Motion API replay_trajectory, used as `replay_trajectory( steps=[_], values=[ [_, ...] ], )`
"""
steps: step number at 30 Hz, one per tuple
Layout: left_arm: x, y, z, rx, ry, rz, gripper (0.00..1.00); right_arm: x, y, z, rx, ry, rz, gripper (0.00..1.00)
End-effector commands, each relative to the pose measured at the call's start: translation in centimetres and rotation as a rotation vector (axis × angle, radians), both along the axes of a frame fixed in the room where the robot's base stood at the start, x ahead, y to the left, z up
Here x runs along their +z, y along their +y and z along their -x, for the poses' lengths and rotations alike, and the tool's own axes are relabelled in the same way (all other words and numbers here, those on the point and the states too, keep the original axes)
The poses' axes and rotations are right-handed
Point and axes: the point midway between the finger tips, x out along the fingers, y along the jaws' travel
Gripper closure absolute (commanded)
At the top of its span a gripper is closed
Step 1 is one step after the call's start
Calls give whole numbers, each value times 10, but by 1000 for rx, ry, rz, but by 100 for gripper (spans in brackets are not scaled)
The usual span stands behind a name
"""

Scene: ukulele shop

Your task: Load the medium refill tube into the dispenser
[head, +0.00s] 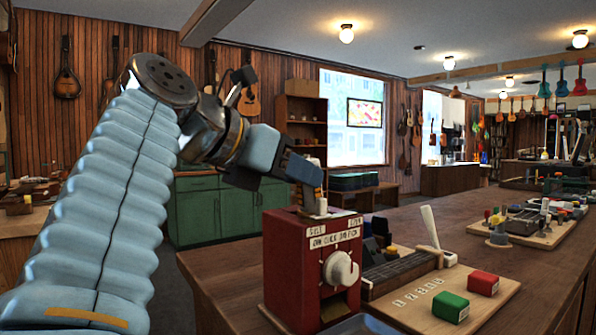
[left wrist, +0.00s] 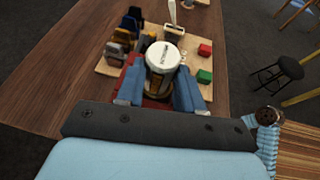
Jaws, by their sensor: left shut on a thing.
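The dispenser (head: 310,272) is a red box with a white knob and white labels on its front, at the near edge of the wooden counter. My left gripper (head: 317,198) is directly over its top. In the left wrist view, the left gripper (left wrist: 160,88) is shut on the refill tube, which has a white lettered cap (left wrist: 162,57). Only a small whitish part of the tube (head: 322,207) shows in the head view, at the dispenser's top. The fingers hide the tube's lower end, so I cannot tell whether it is inside. My right gripper is not in view.
A wooden board right of the dispenser bears a green block (head: 450,306), a red block (head: 483,283), a slotted dark rack (head: 400,270) and an upright white handle (head: 430,227). Another board (head: 530,225) with small parts lies farther back. The counter between the boards is clear.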

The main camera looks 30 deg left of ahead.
Motion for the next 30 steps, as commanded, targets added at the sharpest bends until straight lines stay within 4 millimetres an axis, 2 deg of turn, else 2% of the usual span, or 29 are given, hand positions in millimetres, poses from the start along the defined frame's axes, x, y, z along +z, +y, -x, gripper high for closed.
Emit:
replay_trajectory(
  steps=[21, 30],
  values=[
    [18, 0, 0, 1, -6, -1, 100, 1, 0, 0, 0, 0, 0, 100],
    [19, -1, 0, 1, -6, -1, 100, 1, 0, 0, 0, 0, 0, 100]
  ],
)
